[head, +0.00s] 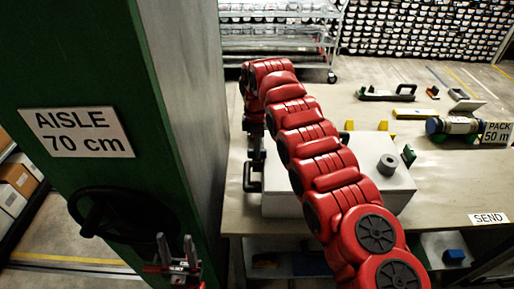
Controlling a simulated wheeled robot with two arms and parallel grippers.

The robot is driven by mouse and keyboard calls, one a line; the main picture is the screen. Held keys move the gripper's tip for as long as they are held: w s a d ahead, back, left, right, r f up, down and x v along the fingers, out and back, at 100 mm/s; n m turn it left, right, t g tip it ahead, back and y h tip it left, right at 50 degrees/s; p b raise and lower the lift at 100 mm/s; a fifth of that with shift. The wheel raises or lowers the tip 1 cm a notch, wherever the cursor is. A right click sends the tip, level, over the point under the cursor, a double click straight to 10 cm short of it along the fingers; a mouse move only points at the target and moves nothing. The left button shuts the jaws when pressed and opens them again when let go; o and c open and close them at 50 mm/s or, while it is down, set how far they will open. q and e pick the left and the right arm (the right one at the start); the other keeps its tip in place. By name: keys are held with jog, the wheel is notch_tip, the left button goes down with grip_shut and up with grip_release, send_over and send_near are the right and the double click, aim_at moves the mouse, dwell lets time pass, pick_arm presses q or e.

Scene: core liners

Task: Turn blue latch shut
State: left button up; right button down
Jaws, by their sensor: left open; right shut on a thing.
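A grey box (385,185) lies on the table, with a black handle (250,180) on its left side. I cannot make out a blue latch on it; my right arm crosses the box and hides much of it. My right gripper (257,150) points down at the box's left side, small and dark. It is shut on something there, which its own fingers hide. My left gripper (174,246) is open and empty at the lower left, fingers up, beside the green rack post and apart from the box.
The green post (180,60) with a black handwheel (105,212) stands close on the left. A grey ring (387,165) sits on the box. Yellow pieces (383,126), a black-handled tool (387,94) and a cylinder (455,126) lie on the table (450,180). A blue block (453,257) sits below.

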dwell(0.4)
jog(key=c, duration=0.8)
grip_release()
jog(key=shift+r, duration=0.3)
notch_tip(320, 180, up, 2)
jog(key=shift+a+r, duration=0.1)
jog(key=shift+a, duration=0.05)
notch_tip(320, 180, up, 15)
jog(key=p, duration=1.4)
jog(key=shift+f, duration=0.2)
jog(key=shift+f, duration=0.1)
